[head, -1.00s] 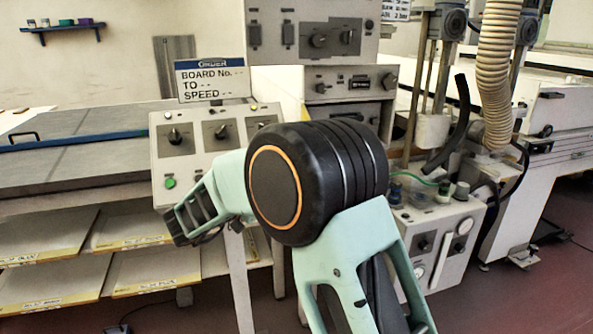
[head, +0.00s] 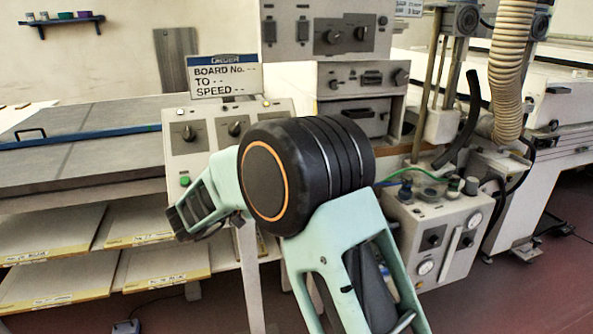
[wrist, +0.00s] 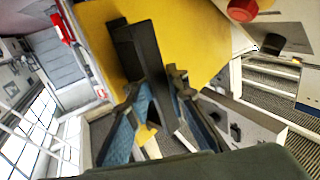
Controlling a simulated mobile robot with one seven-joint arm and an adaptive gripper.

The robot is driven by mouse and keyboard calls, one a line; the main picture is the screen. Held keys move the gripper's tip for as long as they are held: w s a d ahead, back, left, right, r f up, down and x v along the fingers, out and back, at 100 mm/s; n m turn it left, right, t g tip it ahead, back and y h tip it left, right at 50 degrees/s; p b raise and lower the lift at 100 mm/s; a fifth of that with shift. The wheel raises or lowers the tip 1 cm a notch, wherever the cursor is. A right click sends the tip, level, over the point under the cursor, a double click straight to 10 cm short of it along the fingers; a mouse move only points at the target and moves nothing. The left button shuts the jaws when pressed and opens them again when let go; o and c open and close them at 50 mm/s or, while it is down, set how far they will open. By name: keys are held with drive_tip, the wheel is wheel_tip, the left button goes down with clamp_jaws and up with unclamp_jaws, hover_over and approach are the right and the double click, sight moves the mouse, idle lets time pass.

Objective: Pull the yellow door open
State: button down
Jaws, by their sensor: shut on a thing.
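The yellow door (wrist: 195,35) fills the upper middle of the wrist view as a flat, tilted panel. A dark upright handle bar (wrist: 140,50) stands on its face. My gripper (wrist: 156,95) reaches up to this handle, with one finger on each side of it, and is shut on it.
A control panel (head: 205,152) with knobs stands behind my arm, with a grey table (head: 85,160) and shelves of boards (head: 50,285) at left. A white gauge box (head: 455,245) stands close at right. The wrist view shows a red knob (wrist: 241,10) near the door. Reddish floor is open at lower right.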

drive_tip(key=shift+a, duration=0.35)
drive_tip(key=c, duration=1.8)
unclamp_jaws()
drive_tip(key=shift+a, duration=0.2)
drive_tip(key=shift+c, duration=0.2)
drive_tip(key=shift+d, duration=0.15)
drive_tip(key=v, duration=1.2)
drive_tip(key=shift+s, duration=0.1)
